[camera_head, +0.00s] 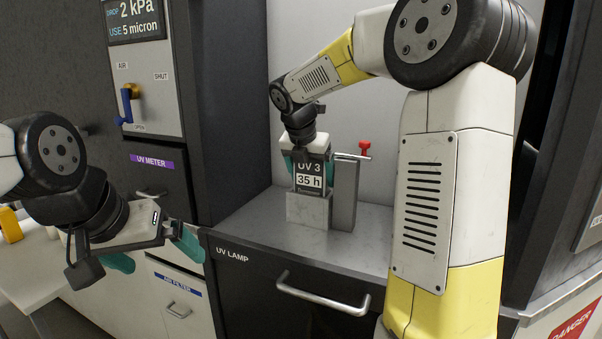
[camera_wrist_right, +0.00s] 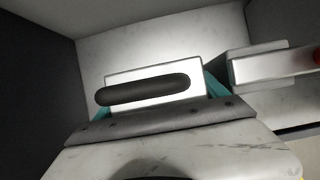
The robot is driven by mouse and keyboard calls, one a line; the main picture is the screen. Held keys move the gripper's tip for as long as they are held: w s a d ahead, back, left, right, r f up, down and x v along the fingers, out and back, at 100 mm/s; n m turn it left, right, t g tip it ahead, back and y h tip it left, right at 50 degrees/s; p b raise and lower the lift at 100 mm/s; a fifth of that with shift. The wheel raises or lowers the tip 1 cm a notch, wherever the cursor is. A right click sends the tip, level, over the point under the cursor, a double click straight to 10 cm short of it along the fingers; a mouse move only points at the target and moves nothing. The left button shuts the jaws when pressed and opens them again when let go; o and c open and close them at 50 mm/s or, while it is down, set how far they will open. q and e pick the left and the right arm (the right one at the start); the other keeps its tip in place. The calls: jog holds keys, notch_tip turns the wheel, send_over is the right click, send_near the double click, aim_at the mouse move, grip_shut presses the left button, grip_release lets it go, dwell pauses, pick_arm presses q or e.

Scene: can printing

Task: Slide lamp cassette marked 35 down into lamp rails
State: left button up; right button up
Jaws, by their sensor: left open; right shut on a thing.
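The lamp cassette (camera_head: 309,178), dark with "UV 3" and a white "35 h" label, stands upright in the head view. Its lower end is inside or just behind the grey lamp holder (camera_head: 308,209) on the counter; how deep it sits I cannot tell. My right gripper (camera_head: 304,158) is shut on the cassette from above, its teal fingers at either side. In the right wrist view the cassette's white top with a black handle (camera_wrist_right: 145,88) lies between the teal fingers (camera_wrist_right: 150,105). The rails are hidden. My left gripper (camera_head: 155,247) is open and empty at the lower left.
A grey post (camera_head: 344,195) with a red-knobbed lever (camera_head: 364,149) stands right beside the holder. The counter (camera_head: 260,222) is clear around it, above the UV LAMP drawer (camera_head: 290,285). A dark cabinet (camera_head: 235,100) walls the left side; a UV METER drawer (camera_head: 155,170) is further left.

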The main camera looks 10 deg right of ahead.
aim_at(309, 162)
jog(key=o, duration=2)
jog(key=shift+c, duration=0.2)
jog(key=v, duration=0.7)
jog(key=shift+s+a+r, duration=0.1)
jog(key=shift+s+r, duration=0.05)
jog(key=shift+r, duration=0.2)
